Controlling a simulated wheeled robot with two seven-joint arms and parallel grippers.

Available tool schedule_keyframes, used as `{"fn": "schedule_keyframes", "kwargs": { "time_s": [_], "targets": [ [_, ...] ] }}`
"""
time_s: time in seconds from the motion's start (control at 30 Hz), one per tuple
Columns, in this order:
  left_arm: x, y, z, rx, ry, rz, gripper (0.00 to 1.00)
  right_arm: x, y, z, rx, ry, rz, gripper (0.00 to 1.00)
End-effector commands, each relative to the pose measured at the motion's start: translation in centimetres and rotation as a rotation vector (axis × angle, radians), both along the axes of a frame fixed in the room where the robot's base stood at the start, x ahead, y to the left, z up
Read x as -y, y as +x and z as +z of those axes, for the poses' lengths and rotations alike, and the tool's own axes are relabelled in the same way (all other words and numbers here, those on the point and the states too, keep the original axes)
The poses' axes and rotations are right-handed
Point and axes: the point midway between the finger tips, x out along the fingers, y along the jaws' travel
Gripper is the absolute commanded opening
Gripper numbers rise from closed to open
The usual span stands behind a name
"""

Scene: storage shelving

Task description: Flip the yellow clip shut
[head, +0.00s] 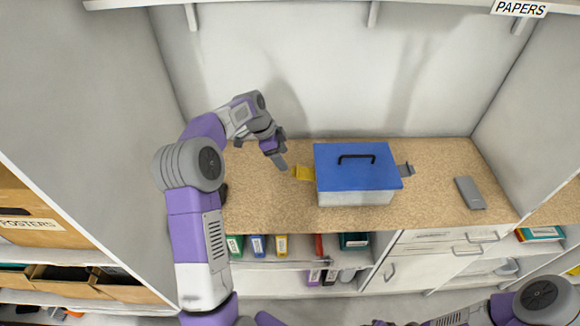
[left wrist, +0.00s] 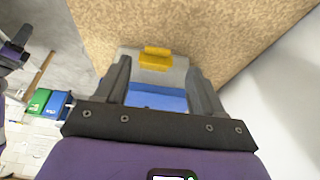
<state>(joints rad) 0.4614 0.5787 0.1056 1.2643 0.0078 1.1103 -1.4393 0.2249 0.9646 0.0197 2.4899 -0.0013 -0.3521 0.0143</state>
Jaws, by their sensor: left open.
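A white box (head: 357,198) with a blue lid (head: 355,160) and a black handle stands on the wooden counter. The yellow clip (head: 304,172) is on its left side and sticks outward from the box, unfolded. A grey clip (head: 405,170) sticks out on the right side. My left gripper (head: 279,161) is open and empty, just left of and above the yellow clip, apart from it. In the left wrist view the yellow clip (left wrist: 155,58) shows ahead between the fingers (left wrist: 158,68), with the blue lid (left wrist: 157,97) below it. My right gripper is out of view.
A flat grey object (head: 469,193) lies on the counter (head: 435,205) at the right. Walls enclose the counter at the back and sides. Coloured binders (head: 258,246) stand on the shelf below, and drawers (head: 445,237) are at the lower right.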

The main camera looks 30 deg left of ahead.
Motion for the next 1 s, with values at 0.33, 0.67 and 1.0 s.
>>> {"fn": "schedule_keyframes", "kwargs": {
  "time_s": [0.33, 0.67, 1.0],
  "targets": [
    [1.7, 1.0, -4.7, -0.002, -0.001, 0.0, 0.68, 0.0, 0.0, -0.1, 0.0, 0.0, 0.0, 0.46],
    [1.9, 1.1, -5.3, 0.0, 0.0, 0.001, 0.68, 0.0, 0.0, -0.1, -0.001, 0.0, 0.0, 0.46],
    [1.9, 1.1, -5.3, 0.0, 0.0, 0.001, 0.24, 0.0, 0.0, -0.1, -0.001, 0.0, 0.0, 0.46]
  ]
}}
